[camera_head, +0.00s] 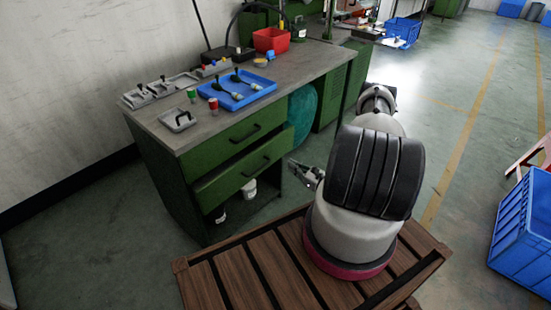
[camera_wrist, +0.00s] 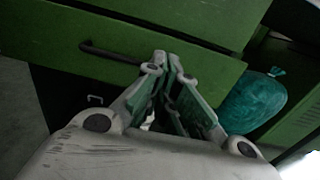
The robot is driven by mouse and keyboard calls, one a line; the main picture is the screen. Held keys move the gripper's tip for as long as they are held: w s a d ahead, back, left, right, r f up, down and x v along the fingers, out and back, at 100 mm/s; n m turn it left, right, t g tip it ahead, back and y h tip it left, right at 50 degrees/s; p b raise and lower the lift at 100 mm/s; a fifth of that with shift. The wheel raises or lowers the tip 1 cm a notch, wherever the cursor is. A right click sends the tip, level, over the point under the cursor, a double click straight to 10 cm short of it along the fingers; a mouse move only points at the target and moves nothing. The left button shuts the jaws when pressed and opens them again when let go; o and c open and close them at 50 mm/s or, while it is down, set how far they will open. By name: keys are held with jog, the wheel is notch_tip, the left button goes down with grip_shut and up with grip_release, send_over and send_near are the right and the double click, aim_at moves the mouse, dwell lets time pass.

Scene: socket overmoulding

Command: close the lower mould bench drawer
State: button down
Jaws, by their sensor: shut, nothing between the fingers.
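The green mould bench has two drawers. The lower drawer (camera_head: 228,180) stands out a little from the bench, and its black handle shows on its front. The upper drawer (camera_head: 225,147) above it looks flush. In the wrist view the lower drawer front (camera_wrist: 60,42) spans the picture, with its handle left of my fingers. My gripper (camera_head: 296,166) is shut and empty, to the right of the lower drawer in the head view. In the wrist view my gripper (camera_wrist: 168,60) has its fingertips over the drawer front, right of the handle; I cannot tell whether they touch it.
On the bench top (camera_head: 290,82) are a blue tray (camera_head: 237,92), a red bin (camera_head: 271,40) and grey mould parts. White containers (camera_head: 248,188) stand in the open space below the drawers. A teal bag (camera_wrist: 254,102) hangs at the right. A blue crate (camera_head: 525,235) stands far right.

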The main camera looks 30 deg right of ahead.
aim_at(265, 149)
jog(key=x, duration=1.3)
jog(key=shift+w, duration=0.3)
jog(key=x, duration=0.4)
jog(key=shift+w+a, duration=0.2)
jog(key=shift+a, duration=0.05)
jog(key=shift+w+a+f, duration=0.1)
jog(key=shift+w, duration=0.35)
